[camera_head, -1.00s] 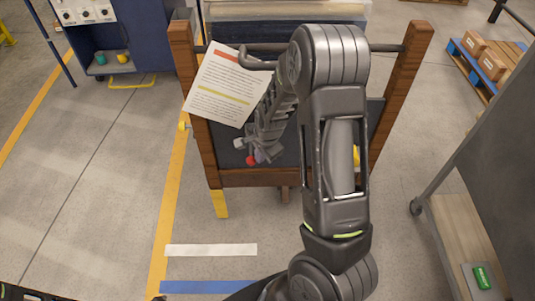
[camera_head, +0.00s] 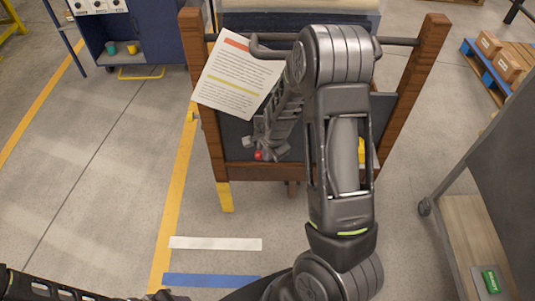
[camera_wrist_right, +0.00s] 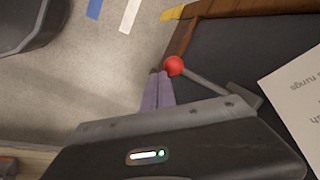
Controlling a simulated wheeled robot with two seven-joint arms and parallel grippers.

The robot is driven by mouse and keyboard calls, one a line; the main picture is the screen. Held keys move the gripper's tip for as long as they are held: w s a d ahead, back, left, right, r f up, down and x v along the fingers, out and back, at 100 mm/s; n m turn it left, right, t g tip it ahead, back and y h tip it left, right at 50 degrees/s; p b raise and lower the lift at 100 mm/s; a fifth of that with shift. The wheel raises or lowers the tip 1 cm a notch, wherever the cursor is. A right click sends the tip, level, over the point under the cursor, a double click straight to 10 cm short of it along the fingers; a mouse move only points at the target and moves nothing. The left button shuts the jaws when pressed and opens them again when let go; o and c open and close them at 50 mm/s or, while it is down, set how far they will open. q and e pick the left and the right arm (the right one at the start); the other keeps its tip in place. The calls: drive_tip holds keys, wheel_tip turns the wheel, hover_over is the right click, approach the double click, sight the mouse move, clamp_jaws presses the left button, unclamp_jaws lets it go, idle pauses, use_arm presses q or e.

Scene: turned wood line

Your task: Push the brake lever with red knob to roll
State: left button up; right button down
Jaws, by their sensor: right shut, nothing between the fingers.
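The brake lever's red knob (camera_head: 258,155) shows low on the front of the wood-framed cart, near its lower left corner. In the right wrist view the red knob (camera_wrist_right: 174,66) sits at the end of a thin grey lever (camera_wrist_right: 205,82) that runs to a grey bracket. My right gripper (camera_head: 270,149) is shut and empty, right beside the knob. In the wrist view its purple-grey fingers (camera_wrist_right: 158,84) end close against the knob; I cannot tell whether they touch. My right arm hides part of the cart. Only a dark part of my left arm shows at the bottom left.
A printed sheet (camera_head: 238,78) hangs on the cart's upper left, beside a dark handle bar (camera_head: 398,41). Wooden posts (camera_head: 418,65) frame the cart. A grey shelf cart (camera_head: 480,170) stands at right. The floor at left is clear, with yellow, white and blue stripes.

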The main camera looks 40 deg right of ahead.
use_arm(q)
drive_tip(key=shift+r, duration=0.15)
use_arm(e)
drive_tip(key=shift+r, duration=0.1)
use_arm(q)
drive_tip(key=shift+r+p, duration=0.65)
drive_tip(key=shift+p, duration=0.1)
use_arm(e)
drive_tip(key=shift+r, duration=0.75)
